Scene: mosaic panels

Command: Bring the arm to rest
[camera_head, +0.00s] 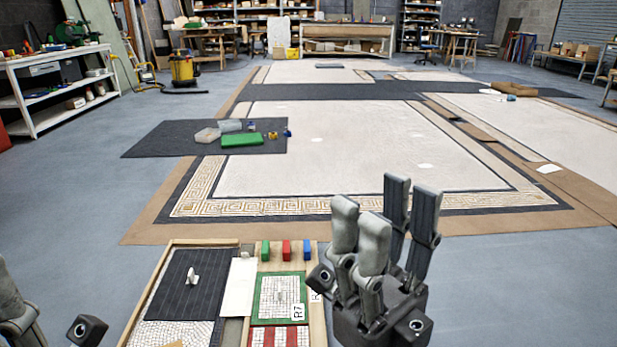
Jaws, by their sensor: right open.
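My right gripper (385,207) stands at the lower centre right, fingers pointing up and away from me. Its grey finger pair and dark finger pair are spread apart, with nothing between them. It is to the right of the wooden tray (152,292) and hides part of that side. Part of my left gripper (18,305) shows at the lower left edge. Most of it is cut off, so its jaws cannot be judged. The tray holds a dark panel (178,300) with a small white handle and a green-framed mosaic panel (280,297) marked R7.
Green, red and blue blocks (286,250) stand at the tray's far end. Beyond lies a large pale mosaic floor (370,150) with a dark mat (165,140) bearing a green case (241,140). A white shelf (60,112) stands at left. Grey floor (520,290) is clear at right.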

